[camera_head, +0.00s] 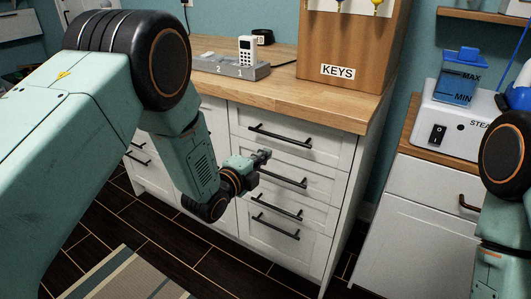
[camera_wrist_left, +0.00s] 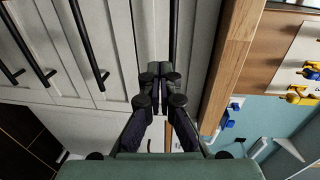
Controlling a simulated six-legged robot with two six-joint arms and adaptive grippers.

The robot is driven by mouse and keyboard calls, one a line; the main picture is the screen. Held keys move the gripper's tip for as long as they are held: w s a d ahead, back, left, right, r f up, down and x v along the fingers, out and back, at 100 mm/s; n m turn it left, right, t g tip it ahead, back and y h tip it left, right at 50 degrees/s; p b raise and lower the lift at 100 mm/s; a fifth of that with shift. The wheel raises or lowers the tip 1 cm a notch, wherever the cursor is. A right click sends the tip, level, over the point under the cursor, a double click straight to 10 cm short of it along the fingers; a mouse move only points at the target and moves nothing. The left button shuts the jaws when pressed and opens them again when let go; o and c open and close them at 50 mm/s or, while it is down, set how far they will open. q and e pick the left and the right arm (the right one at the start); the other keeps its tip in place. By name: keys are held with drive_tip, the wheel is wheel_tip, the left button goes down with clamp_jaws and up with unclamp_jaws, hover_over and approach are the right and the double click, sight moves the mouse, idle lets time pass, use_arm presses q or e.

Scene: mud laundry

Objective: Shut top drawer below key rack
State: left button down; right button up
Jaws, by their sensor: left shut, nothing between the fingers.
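The key rack (camera_head: 350,42), a wooden board labelled KEYS, stands on the counter. The white top drawer (camera_head: 325,147) with a black bar handle (camera_head: 280,136) is just under the counter; I see no clear gap at its front. My left gripper (camera_head: 263,157) is shut and empty, in front of the drawers just below the top handle's left part. In the left wrist view its closed fingertips (camera_wrist_left: 157,76) point toward the drawer fronts, covering part of them; contact cannot be told. My right gripper is out of view.
More drawers with black handles (camera_head: 283,178) lie below. A white steam unit (camera_head: 465,125) stands on the right cabinet. A striped rug (camera_head: 120,275) lies on the floor.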

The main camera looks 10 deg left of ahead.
use_arm(q)
drive_tip(key=p+v, duration=0.2)
drive_tip(key=v, duration=0.5)
drive_tip(key=s+a+f+n+g+y, duration=0.2)
drive_tip(key=s+a+f+n+g, duration=0.15)
drive_tip(key=s+f+n, duration=0.45)
drive_tip(key=s+a+f+n+g+y, duration=0.2)
drive_tip(key=s+f+n+g, duration=0.3)
drive_tip(key=s+f+n, duration=0.35)
drive_tip(key=s+a+f+n+g, duration=0.1)
drive_tip(key=s+f+n+g, duration=0.1)
drive_tip(key=s, duration=0.9)
drive_tip(key=s+a+f+n+g+y, duration=0.1)
drive_tip(key=s+f+n+g, duration=0.2)
drive_tip(key=s, duration=0.9)
drive_tip(key=shift+s+n+g+y, duration=0.35)
drive_tip(key=shift+n+g, duration=0.1)
drive_tip(key=shift+g, duration=0.6)
drive_tip(key=shift+a+f, duration=0.1)
drive_tip(key=shift+a, duration=0.05)
